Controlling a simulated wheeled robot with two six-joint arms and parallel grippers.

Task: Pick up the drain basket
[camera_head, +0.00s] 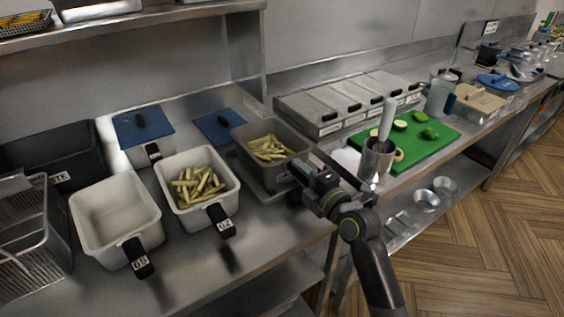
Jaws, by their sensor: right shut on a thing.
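A dark grey basket (243,148) holding pale cut fries stands at the back middle of the steel counter, and I take it for the drain basket. My right gripper (308,178) is at its front right side, shut on it. The jaws and the arm hide the part they grip. I cannot tell whether the basket is clear of the surface below it. My left gripper is not in view.
A white bin with fries (164,172) and an empty white bin (80,215) stand to the left, black handles forward. A wire basket (25,262) is at far left. A metal pot (377,160) and green board (446,132) are right. Bare counter (270,245) lies in front.

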